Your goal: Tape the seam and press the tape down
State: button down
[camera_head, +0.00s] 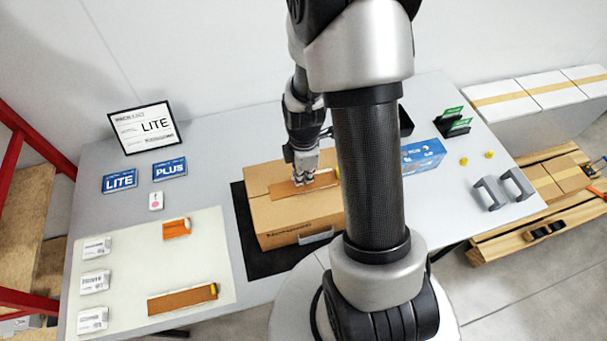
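A closed cardboard box (290,219) stands on a black mat (258,262) in the middle of the table. A brown strip of tape (290,190) lies across the box top along the seam. My gripper (303,181) points down at the box top, at or just above the tape. Its fingers look close together, but the view is too small to tell whether they are shut or hold anything. Two more brown strips, a short one (176,229) and a long one (180,301), lie on the pale mat at left.
A pale mat (205,255) bears several white labels (95,282). At right are a blue box (423,155), grey handles (491,194) and green cards (455,118).

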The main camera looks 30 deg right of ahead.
jog(key=shift+f+b, duration=0.8)
jog(key=shift+f, duration=0.2)
dwell(1.0)
jog(key=shift+r, duration=0.1)
jog(key=shift+r+p, duration=2.3)
jog(key=shift+r, duration=0.7)
